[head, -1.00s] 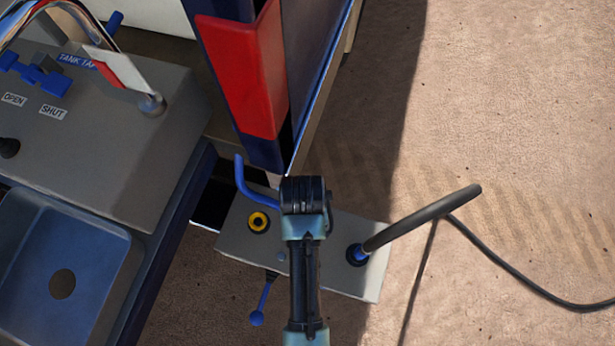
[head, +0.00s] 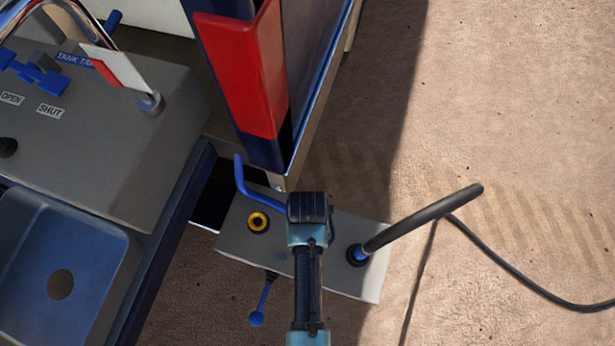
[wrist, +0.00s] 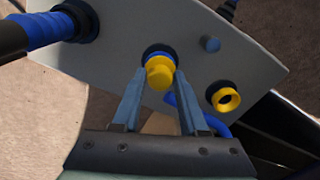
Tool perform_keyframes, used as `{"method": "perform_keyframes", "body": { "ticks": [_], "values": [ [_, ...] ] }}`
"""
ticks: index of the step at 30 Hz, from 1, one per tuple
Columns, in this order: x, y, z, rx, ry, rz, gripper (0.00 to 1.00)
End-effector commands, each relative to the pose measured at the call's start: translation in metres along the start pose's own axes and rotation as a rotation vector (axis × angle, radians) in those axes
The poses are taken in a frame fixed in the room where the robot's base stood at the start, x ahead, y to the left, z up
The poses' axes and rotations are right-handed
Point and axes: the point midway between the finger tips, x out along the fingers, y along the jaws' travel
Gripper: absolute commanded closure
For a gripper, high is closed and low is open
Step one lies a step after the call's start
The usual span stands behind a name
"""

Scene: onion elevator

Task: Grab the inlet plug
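A yellow plug (wrist: 158,75) with a blue collar sits in a dark socket on the grey panel (wrist: 110,62) in the wrist view; I take it to be the inlet plug. In the head view it is hidden beneath my arm. My gripper (wrist: 160,74) is open. Its two fingers point at the plug, with one tip on either side of it. A gap shows between the fingers, and I cannot tell whether either touches the plug. The same grey panel shows in the head view (head: 235,247).
A yellow-ringed port (wrist: 225,99) is right of the plug. A black hose (head: 425,217) with a blue end rises from the panel's right. A blue-handled lever (head: 262,300) juts from the front. A red and blue cabinet edge (head: 245,75) stands close behind.

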Motion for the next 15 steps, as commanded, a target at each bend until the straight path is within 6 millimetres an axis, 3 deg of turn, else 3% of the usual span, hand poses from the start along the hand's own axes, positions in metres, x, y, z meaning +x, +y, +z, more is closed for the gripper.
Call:
{"method": "perform_keyframes", "body": {
  "ticks": [1, 6, 15],
  "values": [
    [-0.0002, 0.0, -0.0001, 0.0, 0.0, 0.0, 0.68],
    [-0.0002, 0.0, -0.0001, 0.0, 0.0, 0.0, 0.99],
    [-0.0005, 0.0, -0.0002, 0.0, 0.0, 0.0, 1.0]
  ]
}}
